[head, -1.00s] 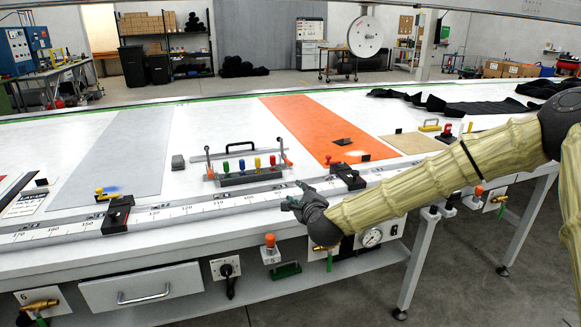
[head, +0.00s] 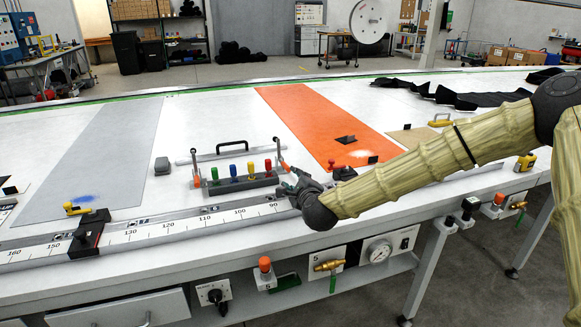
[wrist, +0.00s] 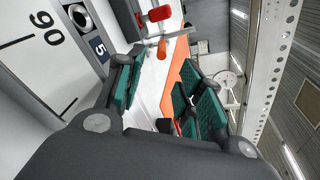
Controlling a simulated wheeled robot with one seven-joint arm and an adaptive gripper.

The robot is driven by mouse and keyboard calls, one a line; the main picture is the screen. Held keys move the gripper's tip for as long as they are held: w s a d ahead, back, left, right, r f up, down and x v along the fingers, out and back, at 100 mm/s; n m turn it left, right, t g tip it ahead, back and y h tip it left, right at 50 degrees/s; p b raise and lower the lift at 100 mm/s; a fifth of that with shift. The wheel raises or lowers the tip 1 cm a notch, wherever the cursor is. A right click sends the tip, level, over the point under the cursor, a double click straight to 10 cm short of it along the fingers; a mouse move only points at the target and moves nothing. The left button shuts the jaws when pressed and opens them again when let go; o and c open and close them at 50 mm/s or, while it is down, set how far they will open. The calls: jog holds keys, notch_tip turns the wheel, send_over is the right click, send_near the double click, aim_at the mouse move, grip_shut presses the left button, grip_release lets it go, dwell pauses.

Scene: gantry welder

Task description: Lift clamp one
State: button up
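I see no label naming clamp one; these levers look like clamps. My gripper (head: 290,180) is just right of and in front of the right lever, above the rail. In the wrist view its green-padded fingers (wrist: 165,95) are apart, with nothing held. Beyond them show a metal rod (wrist: 166,37), an orange piece (wrist: 163,49) and a red handle (wrist: 158,14).
Several coloured pegs (head: 233,173) stand on the fixture. A black block (head: 90,235) sits on the ruler rail (head: 180,226); another (head: 343,173) is beside my wrist. Orange (head: 310,115) and grey (head: 100,150) sheets lie behind. Front-edge knobs (head: 264,264) and a gauge (head: 378,250) stick out below.

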aim_at(289, 170)
jog(key=x, duration=0.3)
jog(key=p+x, duration=0.1)
jog(key=x, duration=0.3)
jog(key=p+x, duration=0.1)
jog(key=x, duration=0.2)
jog(key=shift+w+d+r, duration=0.1)
jog(key=shift+w+d, duration=0.2)
jog(key=shift+d, duration=0.05)
grip_shut()
